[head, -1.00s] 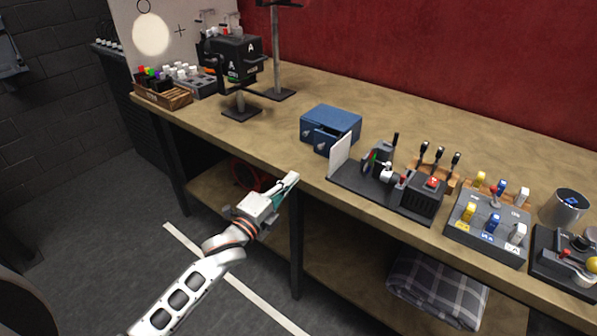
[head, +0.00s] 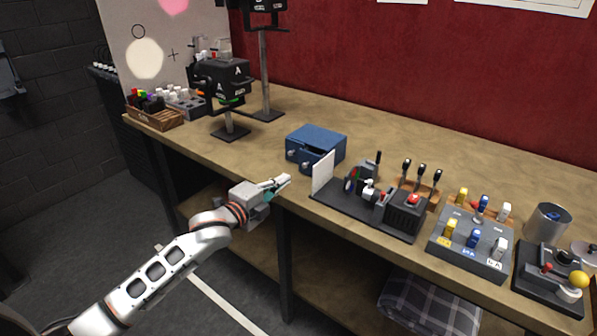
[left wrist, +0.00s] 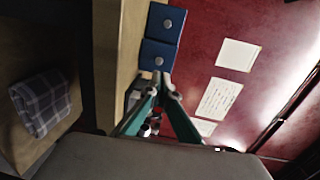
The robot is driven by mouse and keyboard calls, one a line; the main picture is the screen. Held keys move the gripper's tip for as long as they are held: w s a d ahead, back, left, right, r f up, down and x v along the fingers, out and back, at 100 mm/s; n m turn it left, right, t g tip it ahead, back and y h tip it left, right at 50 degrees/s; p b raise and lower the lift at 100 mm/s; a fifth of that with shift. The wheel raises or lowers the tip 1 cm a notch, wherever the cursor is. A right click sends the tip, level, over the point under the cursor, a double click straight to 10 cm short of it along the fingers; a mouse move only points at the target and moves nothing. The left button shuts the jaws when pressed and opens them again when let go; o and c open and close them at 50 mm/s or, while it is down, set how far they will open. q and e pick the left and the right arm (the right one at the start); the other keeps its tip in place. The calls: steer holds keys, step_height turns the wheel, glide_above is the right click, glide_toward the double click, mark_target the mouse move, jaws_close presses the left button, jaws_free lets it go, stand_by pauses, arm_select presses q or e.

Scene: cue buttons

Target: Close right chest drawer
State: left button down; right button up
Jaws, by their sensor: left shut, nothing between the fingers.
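A small blue chest (head: 318,140) stands near the front edge of the workbench, with two drawers side by side, each with a round pale knob. The right drawer (head: 310,163) faces the bench's front edge; it seems to stick out a little, but how far is hard to tell.
A white upright panel (head: 323,172) on a dark base with controls stands just right of the chest. Lever and button boxes (head: 468,240) fill the bench's right side. A stand with a black box (head: 222,82) is at left. Bare bench top lies behind the chest.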

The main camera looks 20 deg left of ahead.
mark_target(305, 163)
arm_select(q)
steer(key=x, duration=0.8)
steer(key=shift+d, duration=0.1)
steer(key=shift+b+x, duration=0.75)
steer(key=shift+x, duration=1.1)
steer(key=shift+r, duration=0.3)
